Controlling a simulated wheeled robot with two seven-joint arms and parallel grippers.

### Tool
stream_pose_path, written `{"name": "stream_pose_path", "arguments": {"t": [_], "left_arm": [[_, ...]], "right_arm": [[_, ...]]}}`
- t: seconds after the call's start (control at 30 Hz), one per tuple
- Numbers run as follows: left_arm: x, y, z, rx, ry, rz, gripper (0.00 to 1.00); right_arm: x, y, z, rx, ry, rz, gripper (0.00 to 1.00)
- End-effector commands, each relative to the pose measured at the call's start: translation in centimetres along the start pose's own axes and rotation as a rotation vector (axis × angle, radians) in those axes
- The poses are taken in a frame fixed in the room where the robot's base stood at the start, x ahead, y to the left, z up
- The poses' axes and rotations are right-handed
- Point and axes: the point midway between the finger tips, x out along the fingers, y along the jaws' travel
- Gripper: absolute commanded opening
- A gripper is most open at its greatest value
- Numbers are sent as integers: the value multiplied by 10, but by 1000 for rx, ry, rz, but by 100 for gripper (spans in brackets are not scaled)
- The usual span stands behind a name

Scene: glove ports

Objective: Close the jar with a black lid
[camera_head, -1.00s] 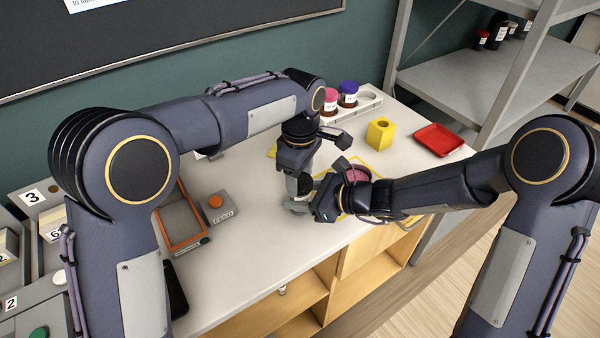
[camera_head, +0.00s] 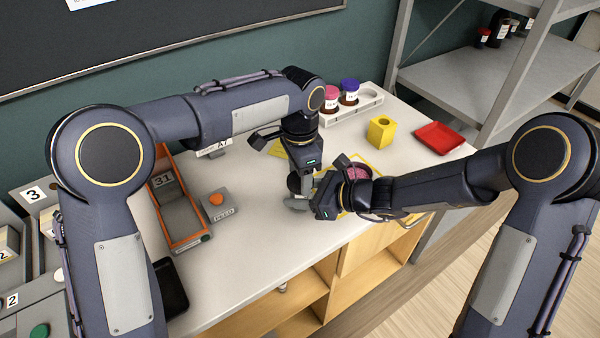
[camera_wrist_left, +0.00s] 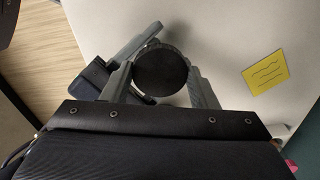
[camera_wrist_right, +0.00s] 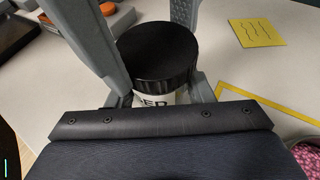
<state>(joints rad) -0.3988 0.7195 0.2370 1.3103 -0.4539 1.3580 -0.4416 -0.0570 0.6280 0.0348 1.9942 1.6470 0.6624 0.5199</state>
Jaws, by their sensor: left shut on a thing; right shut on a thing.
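A jar with a white label (camera_wrist_right: 155,101) stands upright, with a round black lid (camera_wrist_right: 158,55) on its top. The lid also shows from above in the left wrist view (camera_wrist_left: 161,70). My left gripper (camera_head: 296,184) points down from above, its fingers shut on either side of the lid. My right gripper (camera_head: 304,202) comes in low from the right and is shut on the jar's body below the lid. In the head view my grippers hide most of the jar. Whether the lid sits fully down on the jar cannot be told.
A pink-filled container (camera_head: 357,174) stands close behind my right wrist. An orange-edged tray (camera_head: 180,215) and a button box (camera_head: 218,205) are at left.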

Motion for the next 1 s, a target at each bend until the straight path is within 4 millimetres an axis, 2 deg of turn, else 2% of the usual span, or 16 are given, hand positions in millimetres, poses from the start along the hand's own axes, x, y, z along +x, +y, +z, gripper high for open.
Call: {"name": "stream_pose_path", "arguments": {"t": [0.1, 0.8, 0.9, 1.0], "left_arm": [[0, -1, 0, 317, 1, 1, 32], [1, -2, -2, 2221, 2, -1, 32], [1, -1, -2, 2407, 0, -2, 32], [1, -1, -2, 2419, -2, -1, 32]], "right_arm": [[0, 0, 0, 0, 1, 0, 0], [0, 0, -1, 0, 1, 1, 0], [0, 0, -1, 0, 1, 1, 0], [0, 0, -1, 0, 1, 1, 0]]}}
